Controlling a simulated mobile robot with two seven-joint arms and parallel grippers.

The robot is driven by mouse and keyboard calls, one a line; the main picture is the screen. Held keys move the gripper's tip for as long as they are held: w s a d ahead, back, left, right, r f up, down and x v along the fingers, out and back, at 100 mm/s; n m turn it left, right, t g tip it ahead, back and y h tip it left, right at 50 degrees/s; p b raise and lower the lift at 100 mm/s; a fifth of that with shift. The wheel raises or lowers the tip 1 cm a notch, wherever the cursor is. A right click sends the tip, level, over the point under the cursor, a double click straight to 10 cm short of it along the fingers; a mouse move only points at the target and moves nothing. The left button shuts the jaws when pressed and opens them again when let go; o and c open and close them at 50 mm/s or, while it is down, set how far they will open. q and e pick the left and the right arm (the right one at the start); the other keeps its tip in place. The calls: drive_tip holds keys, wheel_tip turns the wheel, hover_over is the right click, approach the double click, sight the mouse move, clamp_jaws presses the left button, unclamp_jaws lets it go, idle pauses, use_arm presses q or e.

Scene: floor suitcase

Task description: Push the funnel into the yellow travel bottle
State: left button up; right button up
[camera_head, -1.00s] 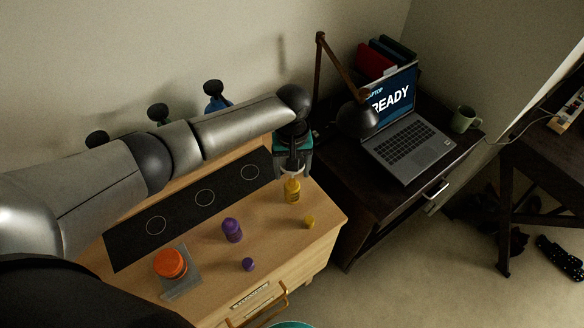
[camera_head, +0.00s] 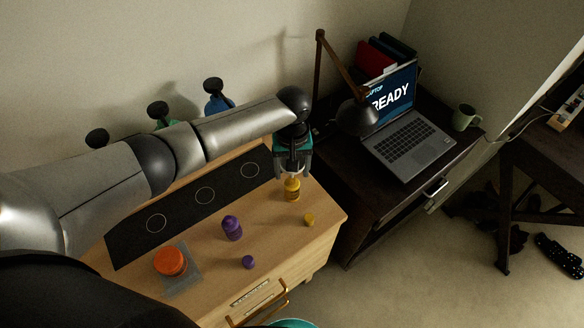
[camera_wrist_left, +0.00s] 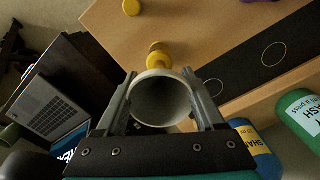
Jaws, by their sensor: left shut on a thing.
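My left gripper (camera_head: 292,172) is shut on a pale funnel, above the right part of the wooden cabinet top. In the left wrist view the funnel's wide round mouth (camera_wrist_left: 161,100) sits between the two fingers of the gripper (camera_wrist_left: 164,92). The yellow travel bottle (camera_head: 292,190) stands upright below the gripper; its yellow body also shows past the funnel's rim in the left wrist view (camera_wrist_left: 158,56). The funnel's spout is hidden, so I cannot tell whether it is inside the bottle's neck. My right gripper is not in view.
A small yellow cap (camera_head: 309,220), a purple bottle (camera_head: 232,229) and a purple cap (camera_head: 248,262) stand on the wooden top (camera_head: 275,235). An orange jar (camera_head: 170,261) is at the left. A dark desk with a laptop (camera_head: 410,140) and a lamp (camera_head: 357,117) is at the right.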

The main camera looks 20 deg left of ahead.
use_arm(q)
drive_tip(key=shift+p, duration=0.4)
drive_tip(key=shift+f+b, duration=0.65)
drive_tip(key=shift+f, duration=0.85)
idle(1.4)
drive_tip(key=o, duration=1.3)
wheel_tip(320, 180, up, 15)
drive_tip(key=p, duration=0.1)
drive_tip(key=shift+r+p, duration=0.15)
drive_tip(key=shift+p, duration=0.15)
